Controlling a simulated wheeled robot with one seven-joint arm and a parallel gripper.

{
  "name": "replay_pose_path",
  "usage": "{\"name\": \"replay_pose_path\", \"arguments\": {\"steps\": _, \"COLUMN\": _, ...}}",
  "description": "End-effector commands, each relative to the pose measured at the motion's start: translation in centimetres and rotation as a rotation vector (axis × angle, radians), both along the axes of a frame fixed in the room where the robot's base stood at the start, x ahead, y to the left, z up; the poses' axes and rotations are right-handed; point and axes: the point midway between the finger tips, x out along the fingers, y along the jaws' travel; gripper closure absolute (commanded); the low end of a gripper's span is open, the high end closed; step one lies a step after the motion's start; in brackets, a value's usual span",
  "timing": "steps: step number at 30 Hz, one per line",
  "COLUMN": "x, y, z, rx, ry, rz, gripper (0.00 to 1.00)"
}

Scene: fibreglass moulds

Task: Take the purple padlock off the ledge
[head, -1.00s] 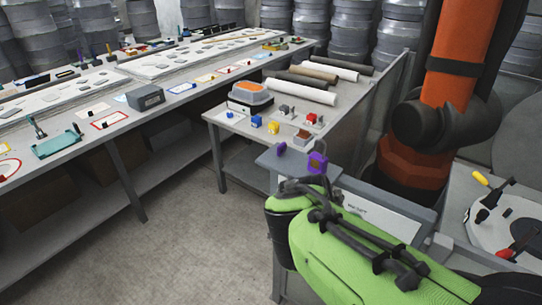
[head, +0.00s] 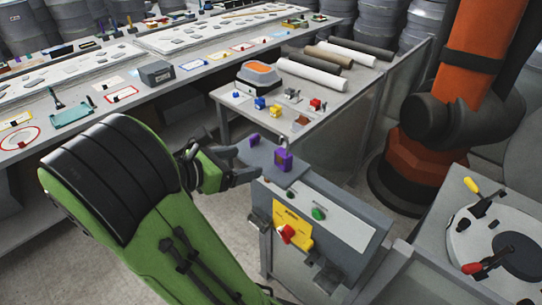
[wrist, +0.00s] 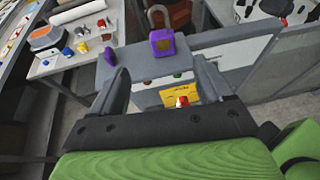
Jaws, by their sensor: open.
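The purple padlock (head: 284,159) stands upright on the grey ledge (head: 262,158) on top of the control box. In the wrist view the purple padlock (wrist: 163,42) shows a grey shackle on top and lies ahead of the fingers, a little right of the middle. My gripper (head: 247,163) is open and empty. It is to the left of the padlock in the head view, and its fingers (wrist: 162,80) do not touch the padlock.
A small dark purple thing (head: 255,139) stands left of the padlock on the ledge. The control box has a yellow panel with a red knob (head: 287,233) and a green button (head: 319,213). A table with several small padlocks (head: 259,104) stands behind. An orange robot arm (head: 470,60) is at the right.

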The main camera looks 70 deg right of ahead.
Motion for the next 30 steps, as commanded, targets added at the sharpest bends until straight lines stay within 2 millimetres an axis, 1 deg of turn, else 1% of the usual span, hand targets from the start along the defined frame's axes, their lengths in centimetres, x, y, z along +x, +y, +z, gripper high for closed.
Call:
{"name": "replay_pose_path", "arguments": {"steps": 1, "x": -0.8, "y": -0.9, "z": -0.9, "rx": 0.001, "ry": 0.0, "rz": -0.009, "gripper": 0.21}}
{"name": "replay_pose_path", "arguments": {"steps": 6, "x": -2.7, "y": -4.4, "z": -2.6, "rx": 0.001, "ry": -0.002, "rz": -0.009, "gripper": 0.21}}
{"name": "replay_pose_path", "arguments": {"steps": 9, "x": -3.7, "y": -6.2, "z": -3.4, "rx": 0.001, "ry": -0.002, "rz": -0.007, "gripper": 0.21}}
{"name": "replay_pose_path", "arguments": {"steps": 14, "x": -4.5, "y": -7.7, "z": -4.0, "rx": 0.001, "ry": -0.005, "rz": -0.005, "gripper": 0.21}}
{"name": "replay_pose_path", "arguments": {"steps": 18, "x": -6.0, "y": -9.7, "z": -5.0, "rx": 0.002, "ry": -0.005, "rz": -0.008, "gripper": 0.21}}
{"name": "replay_pose_path", "arguments": {"steps": 21, "x": -6.6, "y": -11.0, "z": -5.6, "rx": 0.002, "ry": -0.005, "rz": -0.005, "gripper": 0.21}}
{"name": "replay_pose_path", "arguments": {"steps": 24, "x": -6.8, "y": -11.5, "z": -5.7, "rx": 0.002, "ry": -0.005, "rz": -0.002, "gripper": 0.21}}
{"name": "replay_pose_path", "arguments": {"steps": 29, "x": -6.7, "y": -11.5, "z": -5.7, "rx": 0.002, "ry": -0.005, "rz": 0.001, "gripper": 0.21}}
{"name": "replay_pose_path", "arguments": {"steps": 30, "x": -6.7, "y": -11.5, "z": -5.7, "rx": 0.002, "ry": -0.005, "rz": 0.001, "gripper": 0.26}}
